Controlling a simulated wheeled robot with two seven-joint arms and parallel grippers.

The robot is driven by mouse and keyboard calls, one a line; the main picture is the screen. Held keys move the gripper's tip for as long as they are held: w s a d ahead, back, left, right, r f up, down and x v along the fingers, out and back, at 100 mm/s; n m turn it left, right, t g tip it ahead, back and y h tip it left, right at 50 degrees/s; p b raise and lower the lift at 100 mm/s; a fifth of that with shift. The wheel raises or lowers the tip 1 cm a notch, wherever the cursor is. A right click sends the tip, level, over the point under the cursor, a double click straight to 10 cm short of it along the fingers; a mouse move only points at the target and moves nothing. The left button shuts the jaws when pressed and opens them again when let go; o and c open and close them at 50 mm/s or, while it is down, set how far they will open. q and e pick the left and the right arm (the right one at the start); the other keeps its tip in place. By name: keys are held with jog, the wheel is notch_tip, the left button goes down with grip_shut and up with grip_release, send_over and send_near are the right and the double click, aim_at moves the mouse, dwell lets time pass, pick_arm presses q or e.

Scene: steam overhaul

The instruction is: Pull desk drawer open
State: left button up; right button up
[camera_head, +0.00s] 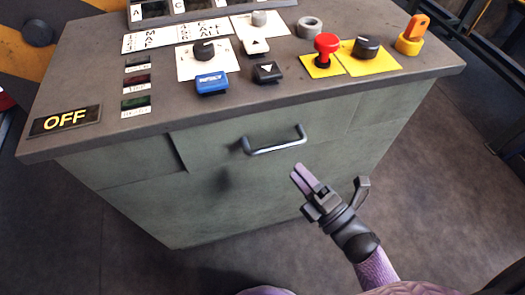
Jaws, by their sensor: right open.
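The grey-green desk (130,215) stands in front of me. The drawer front (345,150) lies flush under the desk top and looks closed. Its metal bar handle (274,148) is a shallow U shape in the middle of the front. My right gripper (295,174) is just below and right of the handle, apart from it in the picture. Its two purple fingers point up and left with a narrow gap between them. It is open and empty. My left gripper is not in view.
The desk top holds a red button (325,48), a blue switch (211,83), black knobs and an orange key switch (413,32). The floor (450,190) to the right is clear.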

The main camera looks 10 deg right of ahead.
aim_at(278, 145)
jog(key=x, duration=0.7)
jog(key=shift+w+r+b, duration=0.3)
jog(key=shift+w+r, duration=0.05)
jog(key=c, duration=0.7)
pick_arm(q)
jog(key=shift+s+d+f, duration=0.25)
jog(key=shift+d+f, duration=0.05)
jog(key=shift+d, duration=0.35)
pick_arm(e)
grip_shut()
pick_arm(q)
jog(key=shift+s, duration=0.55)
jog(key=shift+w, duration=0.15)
